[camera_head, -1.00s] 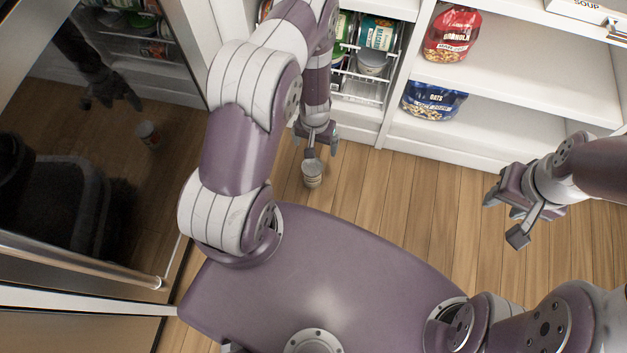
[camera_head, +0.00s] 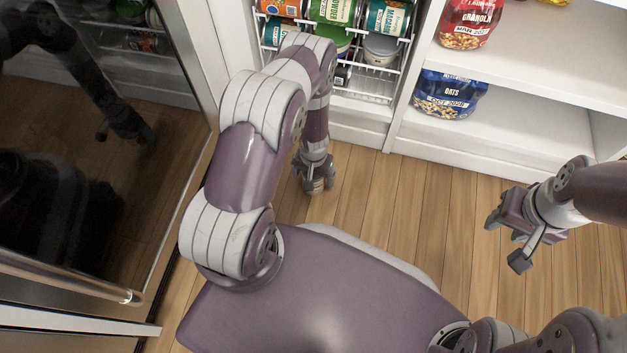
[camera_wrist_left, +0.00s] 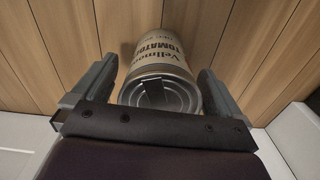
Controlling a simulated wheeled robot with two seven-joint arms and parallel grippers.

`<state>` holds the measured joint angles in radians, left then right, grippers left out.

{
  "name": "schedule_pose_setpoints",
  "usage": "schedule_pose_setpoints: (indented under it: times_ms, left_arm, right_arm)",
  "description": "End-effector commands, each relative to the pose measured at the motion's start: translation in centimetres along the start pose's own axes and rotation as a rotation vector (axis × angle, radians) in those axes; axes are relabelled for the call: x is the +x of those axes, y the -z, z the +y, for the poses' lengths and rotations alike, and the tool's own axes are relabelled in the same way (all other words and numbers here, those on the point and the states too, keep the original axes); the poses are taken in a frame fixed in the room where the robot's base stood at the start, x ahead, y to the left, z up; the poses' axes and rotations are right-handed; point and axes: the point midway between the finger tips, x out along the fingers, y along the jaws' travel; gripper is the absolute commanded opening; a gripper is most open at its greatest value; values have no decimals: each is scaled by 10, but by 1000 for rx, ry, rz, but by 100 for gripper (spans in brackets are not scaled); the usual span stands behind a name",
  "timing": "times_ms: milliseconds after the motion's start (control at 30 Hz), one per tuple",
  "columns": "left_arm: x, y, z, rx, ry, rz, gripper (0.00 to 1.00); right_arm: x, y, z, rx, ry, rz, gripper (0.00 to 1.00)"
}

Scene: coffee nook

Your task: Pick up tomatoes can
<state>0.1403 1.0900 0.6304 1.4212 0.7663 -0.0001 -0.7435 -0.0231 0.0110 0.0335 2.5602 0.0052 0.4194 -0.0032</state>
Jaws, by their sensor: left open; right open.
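The tomatoes can (camera_wrist_left: 160,55) stands on the wood floor, with a tan label reading "Vellmoor TOMATOES" and a silver lid, in the left wrist view. My left gripper (camera_wrist_left: 155,88) is open, with one finger on each side of the can near its lid end. I cannot tell if the fingers touch it. In the head view my left gripper (camera_head: 315,186) points down at the floor and hides most or all of the can. My right gripper (camera_head: 507,235) is open and empty, above the floor at the right.
A white shelf unit (camera_head: 520,115) stands ahead, with an oats bag (camera_head: 447,95) and a granola bag (camera_head: 468,22). A wire rack (camera_head: 365,88) holds several cans. A dark glossy appliance door (camera_head: 90,150) is at the left. The floor (camera_head: 420,215) between the arms is clear.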

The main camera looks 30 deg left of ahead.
Motion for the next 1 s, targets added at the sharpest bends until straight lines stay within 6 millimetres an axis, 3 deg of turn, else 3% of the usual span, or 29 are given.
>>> schedule_pose_setpoints:
  times_ms: [67, 100, 300, 633, 1000]
  left_arm:
    - [-2, 0, 0, 0, 0, 0, 100]
    - [-2, 0, 0, 0, 0, 0, 94]
    - [-3, 0, 0, 0, 0, 0, 28]
    - [-9, 0, 0, 1, 0, 1, 28]
    - [-55, 0, 4, 2, 0, 1, 28]
  right_arm:
    - [-2, 0, 0, 0, 0, 1, 43]
    - [-2, 0, 0, 0, 0, 1, 43]
    - [-2, 0, 0, 0, 0, 1, 43]
    - [-8, 1, 0, 0, 0, 1, 43]
    - [-53, 6, 0, 0, 0, 1, 43]
